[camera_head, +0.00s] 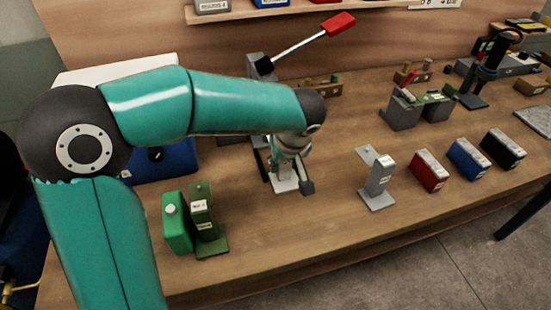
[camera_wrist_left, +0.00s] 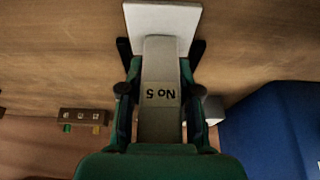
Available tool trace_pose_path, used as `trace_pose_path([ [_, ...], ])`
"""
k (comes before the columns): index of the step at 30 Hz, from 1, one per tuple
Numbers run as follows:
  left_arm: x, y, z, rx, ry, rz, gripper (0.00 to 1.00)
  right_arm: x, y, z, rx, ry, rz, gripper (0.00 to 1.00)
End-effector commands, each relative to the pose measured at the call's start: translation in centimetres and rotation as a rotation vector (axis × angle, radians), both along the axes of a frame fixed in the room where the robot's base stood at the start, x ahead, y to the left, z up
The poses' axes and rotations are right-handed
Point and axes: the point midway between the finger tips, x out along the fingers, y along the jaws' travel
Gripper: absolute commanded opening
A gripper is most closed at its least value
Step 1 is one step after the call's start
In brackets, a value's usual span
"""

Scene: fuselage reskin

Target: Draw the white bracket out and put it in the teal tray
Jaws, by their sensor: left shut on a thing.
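A pale white bracket (camera_head: 285,184) with a flat square foot is between the fingers of my left gripper (camera_head: 289,178), near the middle of the wooden bench. In the left wrist view the bracket (camera_wrist_left: 160,65) shows a grey-white upright marked "No 5" and a white foot plate at its far end. My left gripper (camera_wrist_left: 160,52) is shut on the upright, one finger on each side. I cannot tell whether the foot touches the bench. I cannot make out a teal tray in either view. My right gripper is not in view.
A grey bracket-like block (camera_head: 378,182) stands to the right, then red (camera_head: 429,171), blue (camera_head: 468,159) and black (camera_head: 503,149) boxes. A red-handled lever (camera_head: 337,24) rises behind my arm. A blue box (camera_head: 178,163) is at left.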

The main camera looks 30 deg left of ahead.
Motion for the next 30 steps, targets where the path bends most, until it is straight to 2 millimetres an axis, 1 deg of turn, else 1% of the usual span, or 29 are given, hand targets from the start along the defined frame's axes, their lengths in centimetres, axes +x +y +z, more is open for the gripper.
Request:
trace_pose_path([
  [4, -0.23, -0.43, 0.01, 0.0, -0.002, 0.001, 0.0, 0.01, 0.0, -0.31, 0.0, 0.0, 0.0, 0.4],
  [14, -0.43, -0.25, 0.07, -0.001, -0.001, 0.007, 0.0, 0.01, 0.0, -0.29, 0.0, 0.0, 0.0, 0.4],
  [15, -0.44, -0.23, 0.07, -0.001, -0.001, 0.008, 0.39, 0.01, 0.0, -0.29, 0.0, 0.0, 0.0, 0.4],
  [19, -0.45, -0.19, 0.07, -0.001, -0.001, 0.008, 0.61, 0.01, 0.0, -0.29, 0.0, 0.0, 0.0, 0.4],
  [30, -0.5, -0.21, 0.27, 0.0, -0.002, 0.009, 0.62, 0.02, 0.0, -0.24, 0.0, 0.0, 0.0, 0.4],
])
